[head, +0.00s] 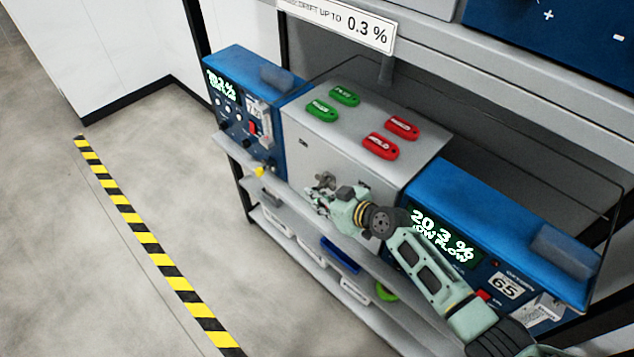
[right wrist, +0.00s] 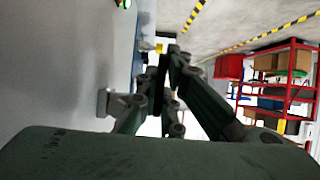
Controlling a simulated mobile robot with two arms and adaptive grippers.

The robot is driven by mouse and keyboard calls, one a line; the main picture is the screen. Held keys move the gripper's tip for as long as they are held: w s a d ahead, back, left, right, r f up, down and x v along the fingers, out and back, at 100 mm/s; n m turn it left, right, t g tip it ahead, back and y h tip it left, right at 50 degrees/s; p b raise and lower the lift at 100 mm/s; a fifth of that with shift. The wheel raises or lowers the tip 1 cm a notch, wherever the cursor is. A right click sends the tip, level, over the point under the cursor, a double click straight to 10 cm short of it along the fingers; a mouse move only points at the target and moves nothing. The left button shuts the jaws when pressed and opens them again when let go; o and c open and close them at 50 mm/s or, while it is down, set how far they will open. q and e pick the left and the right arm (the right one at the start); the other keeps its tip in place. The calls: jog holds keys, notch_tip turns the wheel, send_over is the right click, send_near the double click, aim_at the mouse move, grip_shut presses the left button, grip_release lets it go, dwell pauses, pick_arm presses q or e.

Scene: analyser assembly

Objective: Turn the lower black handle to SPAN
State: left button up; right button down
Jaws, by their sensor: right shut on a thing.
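My right gripper (head: 322,192) is at the front of the grey cabinet (head: 335,160), low down and left of the right blue analyser. In the right wrist view its fingers (right wrist: 170,65) come together around a dark piece, which I take to be the lower black handle. The gripper and its shadow mostly hide this handle, and I cannot read its angle or any SPAN mark. My left gripper is not in view.
The left blue analyser (head: 285,83) and right blue analyser (head: 510,220) flank the cabinet. Red and green tags (head: 380,146) (head: 345,96) lie on its top. A shelf with bins (head: 340,253) is below. Floor at left is clear beyond yellow-black tape (head: 150,245). A red rack (right wrist: 285,85) stands farther off.

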aim_at(323, 205)
jog(key=shift+d+r+g+h+p, duration=0.1)
jog(key=shift+r+g+h+p, duration=0.2)
jog(key=shift+r+p, duration=0.25)
jog(key=shift+s+d+g+h+p, duration=0.1)
jog(key=shift+g+h+p, duration=0.35)
jog(key=shift+g+h, duration=0.25)
jog(key=g+h, duration=0.2)
jog(key=shift+s+d+r+h, duration=0.15)
jog(key=shift+r+h, duration=0.05)
jog(key=shift+h, duration=0.1)
jog(key=shift+s+d+r+g+h, duration=0.1)
jog(key=shift+r+g+h, duration=0.1)
jog(key=shift+g+h, duration=0.8)
pick_arm(q)
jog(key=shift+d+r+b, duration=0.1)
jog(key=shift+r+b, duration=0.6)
jog(key=shift+b, duration=0.25)
pick_arm(e)
jog(key=shift+s+d+r+g+h, duration=0.1)
jog(key=shift+r+g+h, duration=0.1)
jog(key=shift+g+h, duration=0.4)
jog(key=shift+s+r+g+h, duration=0.15)
jog(key=shift+g+h, duration=0.25)
jog(key=shift+g, duration=0.3)
jog(key=c, duration=1.9)
grip_release()
jog(key=shift+w, duration=0.1)
